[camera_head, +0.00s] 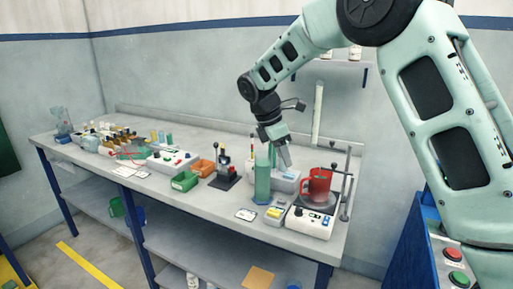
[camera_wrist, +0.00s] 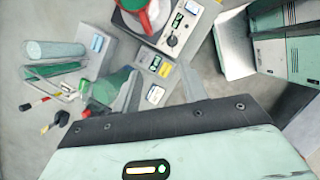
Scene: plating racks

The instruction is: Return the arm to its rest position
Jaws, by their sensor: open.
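My arm reaches in from the right in the head view, bent over the workbench (camera_head: 215,146). My gripper (camera_head: 284,158) points down above the bench, close to a tall green cylinder (camera_head: 262,180) and left of the red mug (camera_head: 318,184). In the wrist view my gripper (camera_wrist: 160,88) is open, and I see nothing held in it. A green object (camera_wrist: 108,86) shows beside one finger there, partly hidden. The red mug also shows at the top of the wrist view (camera_wrist: 136,20), cut off by the edge.
The mug stands on a white hotplate (camera_head: 309,222) with a metal stand (camera_head: 347,190) beside it. Small devices, an orange bin (camera_head: 203,168) and a green bin (camera_head: 184,181) line the bench leftward. A wall shelf (camera_head: 336,63) hangs behind my arm. The rear bench strip is mostly clear.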

